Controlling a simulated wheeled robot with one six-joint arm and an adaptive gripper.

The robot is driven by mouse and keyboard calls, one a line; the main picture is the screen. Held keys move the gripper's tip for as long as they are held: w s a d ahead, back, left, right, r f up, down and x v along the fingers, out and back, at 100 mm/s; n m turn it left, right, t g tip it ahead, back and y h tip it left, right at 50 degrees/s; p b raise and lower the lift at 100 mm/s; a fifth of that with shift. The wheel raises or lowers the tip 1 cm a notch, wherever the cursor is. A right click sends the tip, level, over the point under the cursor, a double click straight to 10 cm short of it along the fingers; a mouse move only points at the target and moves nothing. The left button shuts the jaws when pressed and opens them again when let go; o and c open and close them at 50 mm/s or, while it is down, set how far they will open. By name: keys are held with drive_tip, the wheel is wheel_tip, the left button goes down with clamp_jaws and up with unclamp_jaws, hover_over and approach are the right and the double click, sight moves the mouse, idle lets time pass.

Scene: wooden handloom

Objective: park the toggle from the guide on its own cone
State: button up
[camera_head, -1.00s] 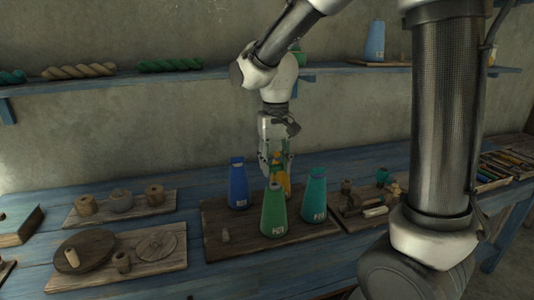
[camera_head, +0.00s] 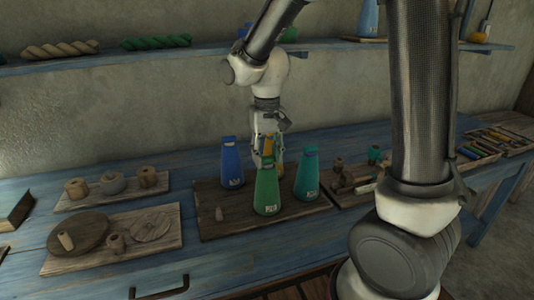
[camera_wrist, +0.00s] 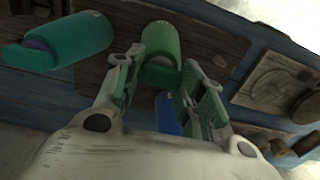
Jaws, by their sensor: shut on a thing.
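My gripper (camera_head: 267,156) is just behind the green cone (camera_head: 266,191), at about the height of its top. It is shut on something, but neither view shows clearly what. A yellow-orange cone (camera_head: 279,170) is partly hidden beside and behind my fingers. A blue cone (camera_head: 231,163) stands to the left and a teal cone (camera_head: 307,174) to the right, all on a dark board (camera_head: 208,193). In the wrist view my two fingers (camera_wrist: 160,88) frame the green cone (camera_wrist: 161,45). The toggle cannot be made out.
Wooden boards with spools (camera_head: 112,182) and a round disc (camera_head: 77,233) lie left. Small wooden pieces (camera_head: 340,175) and a tray of colored sticks (camera_head: 493,143) are right.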

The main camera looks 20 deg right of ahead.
drive_tip(key=o, duration=0.8)
wheel_tip(320, 180, up, 12)
idle(0.3)
drive_tip(key=shift+s+d+r+t, duration=0.15)
drive_tip(key=shift+s+d+t, duration=0.6)
drive_tip(key=shift+s+d, duration=2.1)
drive_tip(key=shift+s+d+r+t, duration=0.2)
drive_tip(key=shift+s+d+t, duration=0.5)
drive_tip(key=shift+s+d, duration=2.1)
drive_tip(key=shift+s+d+r+t, duration=0.15)
drive_tip(key=shift+s+d+t, duration=0.6)
drive_tip(key=shift+s+d, duration=2.1)
